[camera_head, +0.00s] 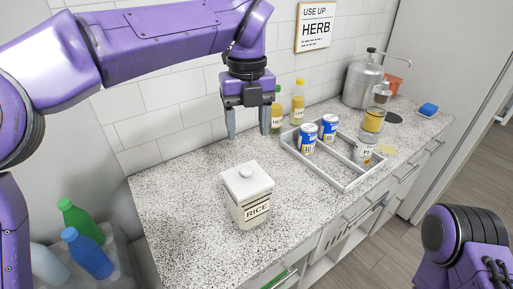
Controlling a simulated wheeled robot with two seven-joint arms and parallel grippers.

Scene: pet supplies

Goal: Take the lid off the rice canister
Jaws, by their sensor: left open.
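The rice canister (258,213) is a white square box with a label reading RICE, standing upright on the speckled counter. Its white lid (247,179) with a small round knob sits on top. My left gripper (248,134) points down, open and empty, above the counter behind the canister, apart from the lid. My right arm shows at the lower right, but its fingers are out of the frame.
A divided tray (343,187) with several cans stands right of the canister. A metal dispenser (362,82) is at the back right. The counter (175,215) left of the canister is clear.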

